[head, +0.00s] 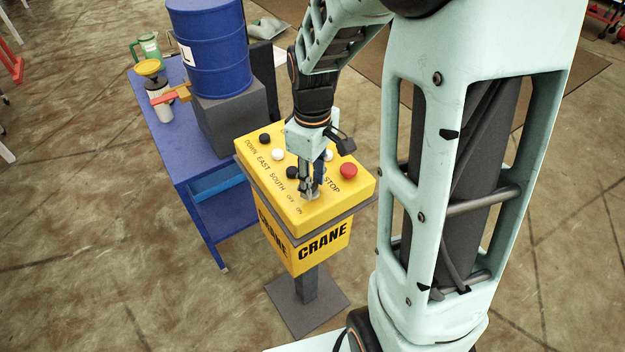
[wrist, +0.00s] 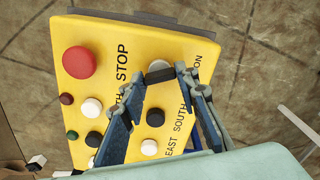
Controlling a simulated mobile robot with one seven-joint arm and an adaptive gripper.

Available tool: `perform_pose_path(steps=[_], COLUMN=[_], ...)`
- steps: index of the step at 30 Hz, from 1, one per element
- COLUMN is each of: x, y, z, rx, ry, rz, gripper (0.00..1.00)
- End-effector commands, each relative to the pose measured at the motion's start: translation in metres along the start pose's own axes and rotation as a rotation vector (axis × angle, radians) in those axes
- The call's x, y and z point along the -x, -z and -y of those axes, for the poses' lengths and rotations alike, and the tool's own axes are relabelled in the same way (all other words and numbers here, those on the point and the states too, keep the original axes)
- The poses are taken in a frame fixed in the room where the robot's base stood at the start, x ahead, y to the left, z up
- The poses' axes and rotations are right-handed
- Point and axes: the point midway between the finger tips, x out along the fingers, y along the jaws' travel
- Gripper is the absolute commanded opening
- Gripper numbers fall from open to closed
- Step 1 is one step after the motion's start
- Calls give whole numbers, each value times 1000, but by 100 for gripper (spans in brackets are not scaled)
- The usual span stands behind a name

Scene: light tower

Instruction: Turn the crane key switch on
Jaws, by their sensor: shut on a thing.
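The yellow crane control box (head: 340,192) stands on a post, its sloped top carrying push buttons and a key switch (head: 311,197) beside the OFF and ON marks. My gripper (head: 310,188) reaches down onto the box's front part. In the wrist view its two fingertips (wrist: 160,73) are closed on the dark key (wrist: 159,75) of the switch. The fingers hide part of the key and the OFF mark there. I cannot tell exactly which mark the key points to.
A red STOP button (head: 348,171) sits right of the gripper, with black and white buttons (head: 278,154) behind and to the left. A blue table (head: 186,142) with a blue barrel (head: 207,48) stands at the left. Floor is open in front.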

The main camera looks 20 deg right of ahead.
Motion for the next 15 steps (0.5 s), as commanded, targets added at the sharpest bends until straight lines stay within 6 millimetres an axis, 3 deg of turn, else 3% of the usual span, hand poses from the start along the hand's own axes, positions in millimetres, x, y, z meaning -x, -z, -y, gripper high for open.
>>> perform_pose_path(steps=[15], x=[0], y=[1], z=[-1], rx=[-438], ry=[-1], rz=[-3], gripper=[4])
